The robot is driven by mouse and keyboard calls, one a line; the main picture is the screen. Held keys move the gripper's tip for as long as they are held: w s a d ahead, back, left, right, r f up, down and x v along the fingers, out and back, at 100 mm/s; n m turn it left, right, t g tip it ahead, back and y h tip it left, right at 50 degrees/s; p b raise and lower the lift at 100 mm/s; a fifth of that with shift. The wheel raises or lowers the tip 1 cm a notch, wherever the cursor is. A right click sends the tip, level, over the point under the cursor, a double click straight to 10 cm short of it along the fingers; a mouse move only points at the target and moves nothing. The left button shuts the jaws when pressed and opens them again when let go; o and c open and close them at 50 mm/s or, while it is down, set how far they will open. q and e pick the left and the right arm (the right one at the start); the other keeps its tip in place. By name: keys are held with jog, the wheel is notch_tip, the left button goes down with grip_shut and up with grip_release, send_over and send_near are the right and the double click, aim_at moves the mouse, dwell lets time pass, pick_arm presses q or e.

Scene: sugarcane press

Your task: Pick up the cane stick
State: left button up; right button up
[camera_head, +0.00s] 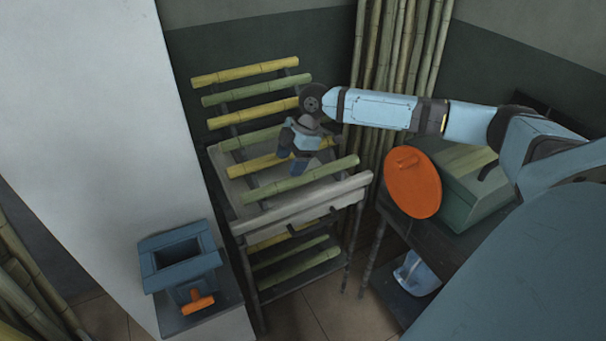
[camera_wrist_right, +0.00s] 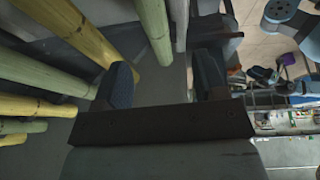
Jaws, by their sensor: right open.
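Several green and yellow cane sticks lie across a grey rack (camera_head: 232,207). A green cane stick (camera_head: 325,172) lies nearest its front edge, with a yellow one (camera_head: 240,170) behind it. My right gripper (camera_head: 303,167) points down over the rack, just behind the front green stick. In the right wrist view the gripper (camera_wrist_right: 164,68) is open and empty. A green stick (camera_wrist_right: 153,25) shows beyond the gap between its fingers, and yellow sticks (camera_wrist_right: 75,30) lie to the left. I cannot tell whether a finger touches a stick. My left gripper is out of view.
More yellow and green sticks (camera_head: 245,71) sit on the rack's upper rungs. Tall canes (camera_head: 405,45) stand behind my right arm. An orange disc (camera_head: 413,182) leans on a green box (camera_head: 462,205) at right. A blue hopper (camera_head: 180,257) stands at lower left.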

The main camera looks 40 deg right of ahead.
aim_at(280, 182)
jog(key=x, duration=0.5)
jog(key=b+x, duration=0.1)
jog(key=x, duration=0.2)
jog(key=shift+w+f, duration=0.35)
jog(key=shift+r, duration=0.1)
grip_shut()
